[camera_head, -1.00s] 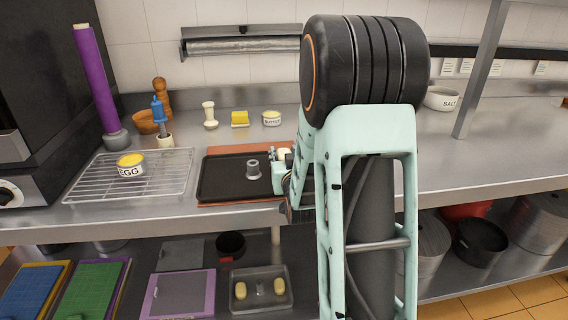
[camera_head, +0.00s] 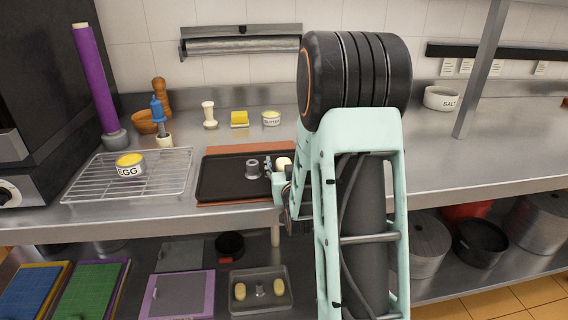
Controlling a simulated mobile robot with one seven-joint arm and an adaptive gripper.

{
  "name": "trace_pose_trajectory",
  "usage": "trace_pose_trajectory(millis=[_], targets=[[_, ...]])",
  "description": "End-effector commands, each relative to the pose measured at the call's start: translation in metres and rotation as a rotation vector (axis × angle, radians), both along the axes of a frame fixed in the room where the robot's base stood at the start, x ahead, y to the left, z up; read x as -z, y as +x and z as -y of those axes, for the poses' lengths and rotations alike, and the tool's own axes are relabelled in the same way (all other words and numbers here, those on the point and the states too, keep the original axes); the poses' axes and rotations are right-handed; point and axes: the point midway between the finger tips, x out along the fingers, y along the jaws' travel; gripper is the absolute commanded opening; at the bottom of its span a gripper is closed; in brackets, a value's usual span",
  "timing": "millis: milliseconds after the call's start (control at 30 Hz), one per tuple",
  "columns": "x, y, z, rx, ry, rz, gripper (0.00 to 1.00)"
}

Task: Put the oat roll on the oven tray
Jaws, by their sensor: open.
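A black rectangular tray (camera_head: 222,181), which looks like the oven tray, lies on a brown board on the counter. A small grey cup-shaped piece (camera_head: 252,168) stands on it. A pale rounded thing (camera_head: 284,162), perhaps a roll, shows beside my gripper at the tray's right end; I cannot tell what it rests on. My gripper (camera_head: 268,168) is open over the tray's right part, right of the grey piece, its fingers small and partly hidden. I cannot tell which is the oat roll.
A yellow block (camera_head: 239,119), a butter pot (camera_head: 271,118) and a salt bowl (camera_head: 440,98) stand behind. My arm hides the middle counter; the right counter is mostly clear.

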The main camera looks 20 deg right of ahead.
Motion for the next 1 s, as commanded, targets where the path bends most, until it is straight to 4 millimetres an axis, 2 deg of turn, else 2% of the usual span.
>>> trace_pose_trajectory(millis=[267,600,1000], targets=[[-0.005,-0.001,0.000,0.000,0.000,-0.001,0.53],[-0.015,-0.060,-0.017,0.000,0.002,-0.003,0.53],[-0.017,-0.065,-0.018,0.000,0.002,-0.005,0.53]])
